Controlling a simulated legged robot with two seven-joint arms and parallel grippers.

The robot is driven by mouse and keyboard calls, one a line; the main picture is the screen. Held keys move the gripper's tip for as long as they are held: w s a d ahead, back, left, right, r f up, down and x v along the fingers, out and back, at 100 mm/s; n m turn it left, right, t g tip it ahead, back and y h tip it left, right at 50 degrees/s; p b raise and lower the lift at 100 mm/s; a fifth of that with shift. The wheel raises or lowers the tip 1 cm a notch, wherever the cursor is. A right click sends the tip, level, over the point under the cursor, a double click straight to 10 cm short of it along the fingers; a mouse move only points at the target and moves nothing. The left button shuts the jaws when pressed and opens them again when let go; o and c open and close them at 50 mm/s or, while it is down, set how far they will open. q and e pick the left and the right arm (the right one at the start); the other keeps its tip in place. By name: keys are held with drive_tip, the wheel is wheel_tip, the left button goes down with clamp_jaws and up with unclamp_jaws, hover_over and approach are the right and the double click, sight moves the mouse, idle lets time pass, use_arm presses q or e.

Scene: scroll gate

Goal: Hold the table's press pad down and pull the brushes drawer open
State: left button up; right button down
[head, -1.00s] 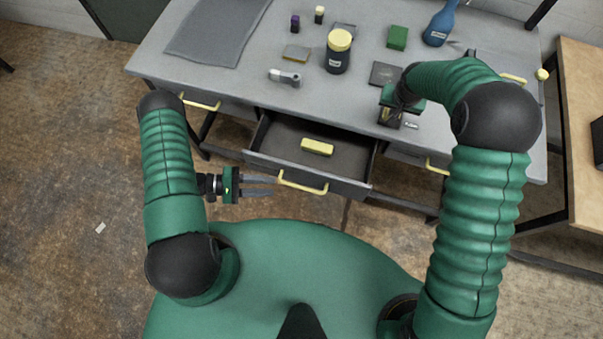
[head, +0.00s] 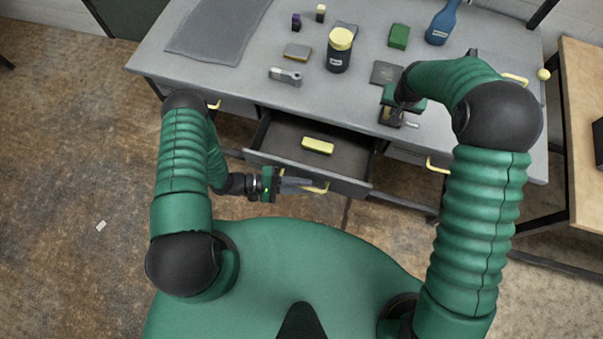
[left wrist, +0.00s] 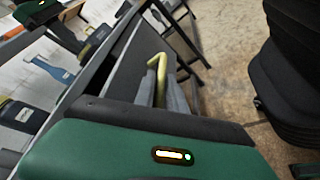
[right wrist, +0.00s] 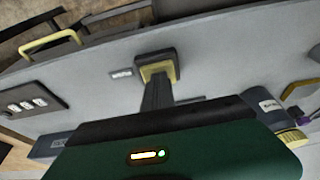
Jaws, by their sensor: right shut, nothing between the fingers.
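The middle drawer (head: 355,186) stands partly out of the table, with a yellow block (head: 318,145) inside. Its label is not readable. My left gripper (head: 300,186) is at its yellow handle (head: 322,188). In the left wrist view the handle (left wrist: 157,72) lies between the two fingers; whether they are clamped on it is unclear. My right gripper (right wrist: 157,86) is shut and empty, with its fingertips over the yellow-topped press pad (right wrist: 158,72) in a dark frame on the tabletop. They seem to touch it; how far down it is cannot be told.
The grey table (head: 240,85) carries a yellow-lidded jar (head: 339,50), a blue bottle (head: 441,24), a green block (head: 399,36), a grey mat (head: 218,30) and small items. Closed drawers with yellow handles flank the open one. A wooden table (head: 582,130) stands at the right.

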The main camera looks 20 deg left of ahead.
use_arm(q)
clamp_jaws()
use_arm(e)
drive_tip(key=shift+f, duration=0.1)
use_arm(q)
drive_tip(key=shift+f, duration=0.1)
use_arm(e)
drive_tip(key=shift+s+d, duration=0.1)
idle(0.7)
use_arm(q)
hover_over(312, 160)
idle(0.4)
